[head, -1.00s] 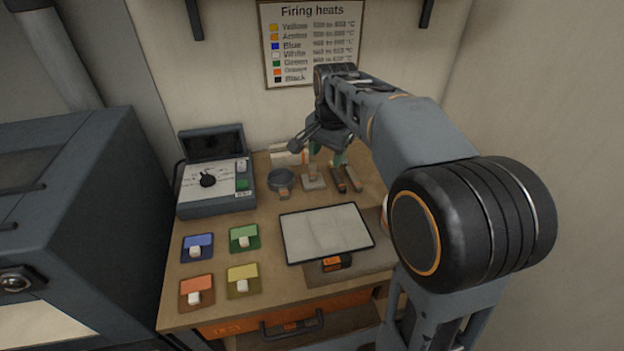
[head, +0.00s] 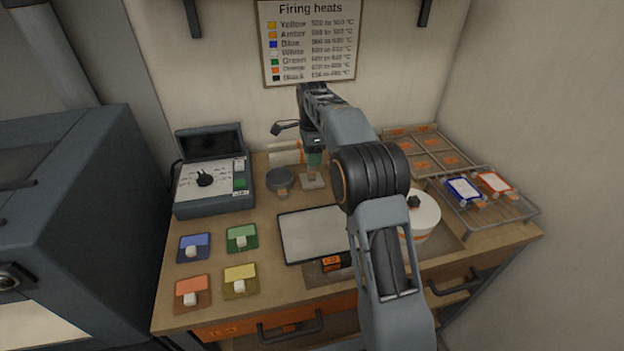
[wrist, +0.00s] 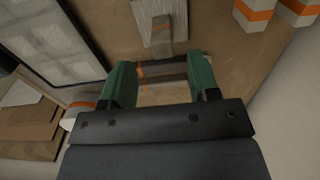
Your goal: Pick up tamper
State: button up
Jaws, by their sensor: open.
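What looks like the tamper is a pale wooden block with a small upright grip (head: 312,180), at the back middle of the bench in the head view. In the wrist view its plate and grip (wrist: 153,24) show at the top middle, beyond my fingertips. My gripper (wrist: 161,74) is open, with green fingers and nothing held. Two dark bars with orange bands (wrist: 164,70) lie beneath, in the gap between the fingers as seen from the wrist. In the head view my gripper (head: 314,157) hangs just behind the block; my arm hides the bars there.
A round dark sieve-like dish (head: 278,179) lies left of the block. A light panel (head: 310,234) lies in front. A control box (head: 212,190) stands left; a lidded white pot (head: 424,212) and wire rack (head: 510,211) are right. Orange-banded blocks (wrist: 252,14) show in the wrist view.

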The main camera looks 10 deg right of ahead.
aim_at(311, 173)
jog(key=shift+w+f, duration=0.15)
jog(key=shift+f, duration=3.7)
jog(key=shift+c, duration=0.2)
grip_shut()
